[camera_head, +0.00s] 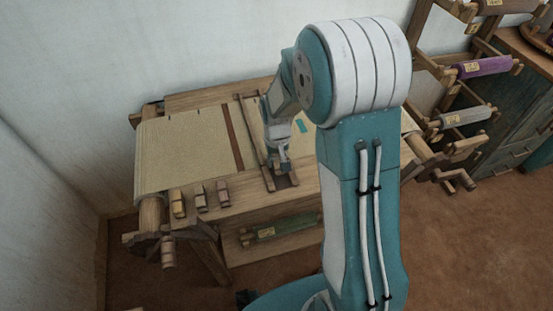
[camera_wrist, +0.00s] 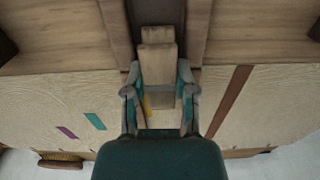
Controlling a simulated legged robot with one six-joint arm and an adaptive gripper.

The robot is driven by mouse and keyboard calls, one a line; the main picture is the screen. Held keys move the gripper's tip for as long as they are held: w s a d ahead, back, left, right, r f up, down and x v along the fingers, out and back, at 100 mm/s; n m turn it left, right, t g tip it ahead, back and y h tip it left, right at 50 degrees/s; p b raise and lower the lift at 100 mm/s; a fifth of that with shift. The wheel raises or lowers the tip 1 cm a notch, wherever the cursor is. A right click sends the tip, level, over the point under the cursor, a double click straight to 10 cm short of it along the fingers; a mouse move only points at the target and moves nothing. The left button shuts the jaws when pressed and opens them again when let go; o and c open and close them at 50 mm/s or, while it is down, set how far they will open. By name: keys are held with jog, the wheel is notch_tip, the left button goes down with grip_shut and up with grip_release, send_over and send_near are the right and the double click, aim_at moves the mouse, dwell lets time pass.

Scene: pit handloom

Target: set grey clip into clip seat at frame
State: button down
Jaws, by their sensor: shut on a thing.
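My gripper (camera_wrist: 160,95) is shut on the grey clip (camera_wrist: 158,65), a grey-brown block that sticks out beyond the fingertips in the wrist view. A small yellow patch shows between the fingers. In the head view my gripper (camera_head: 283,165) is low over the front end of the frame's wooden bars (camera_head: 256,135), at the loom's front beam. The clip lies between two dark bars in the wrist view. The clip seat is not clearly visible, and I cannot tell whether the clip touches it.
Pale cloth (camera_head: 185,150) covers the loom bed, with a teal patch (camera_wrist: 95,121) and a purple patch (camera_wrist: 67,132). A rack with a purple roll (camera_head: 485,67) stands at right.

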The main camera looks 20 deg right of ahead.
aim_at(277, 159)
jog(key=shift+f, duration=0.6)
jog(key=shift+c, duration=2.1)
grip_release()
jog(key=shift+r, duration=0.1)
notch_tip(277, 159, up, 13)
jog(key=s+r+t, duration=0.2)
jog(key=s+r, duration=0.4)
jog(key=s, duration=0.4)
jog(key=s+r+t, duration=0.3)
jog(key=s+r, duration=0.3)
jog(key=s, duration=0.5)
jog(key=shift+t, duration=0.3)
